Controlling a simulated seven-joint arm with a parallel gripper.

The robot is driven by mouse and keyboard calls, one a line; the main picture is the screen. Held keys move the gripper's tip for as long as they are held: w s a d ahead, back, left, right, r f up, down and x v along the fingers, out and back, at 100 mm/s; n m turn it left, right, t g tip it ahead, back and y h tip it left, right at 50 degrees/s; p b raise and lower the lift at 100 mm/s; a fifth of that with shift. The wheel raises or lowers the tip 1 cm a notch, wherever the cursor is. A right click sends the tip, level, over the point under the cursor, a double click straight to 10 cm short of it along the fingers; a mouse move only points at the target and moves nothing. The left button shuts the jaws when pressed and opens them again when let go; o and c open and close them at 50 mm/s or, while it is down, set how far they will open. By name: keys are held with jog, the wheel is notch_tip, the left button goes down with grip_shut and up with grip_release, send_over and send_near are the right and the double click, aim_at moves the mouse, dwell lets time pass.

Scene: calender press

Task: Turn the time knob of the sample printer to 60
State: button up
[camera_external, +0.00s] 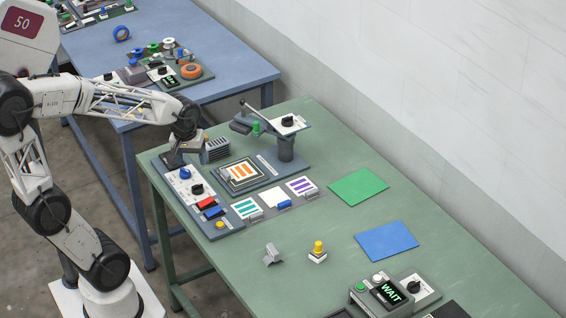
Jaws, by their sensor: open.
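The bench press (240,176) has an orange-striped sample on its bed and a grey swing arm at the back. Its left control panel (208,212) carries a blue knob (184,173) and a black knob (197,189) on white dials. Another black knob (288,120) sits on a white plate at the back. A box with a lit WAIT display (390,293) stands at the front right beside a black dial knob (414,287). I cannot tell which knob sets time; scale numbers are too small to read. My gripper (174,160) is open, close above the panel's upper end near the blue knob.
Red (206,203) and blue rocker parts lie on the panel. Striped cards (247,208), a grey clip (271,254) and a yellow-topped stamp (318,250) lie in front. Green (358,187) and blue (387,241) sheets lie right. A blue table (222,62) stands behind.

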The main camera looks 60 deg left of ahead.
jog(key=w+a+f+n, duration=0.3)
jog(key=a+f+n, duration=0.25)
jog(key=a, duration=0.25)
jog(key=n+g, duration=0.1)
jog(key=n, duration=0.6)
send_over(185, 170)
jog(key=shift+m, duration=0.25)
notch_tip(185, 170, down, 5)
jog(key=shift+a+f, duration=0.1)
jog(key=shift+a, duration=0.05)
jog(key=shift+f, duration=0.15)
jog(key=shift+f, duration=3.75)
jog(key=c, duration=0.9)
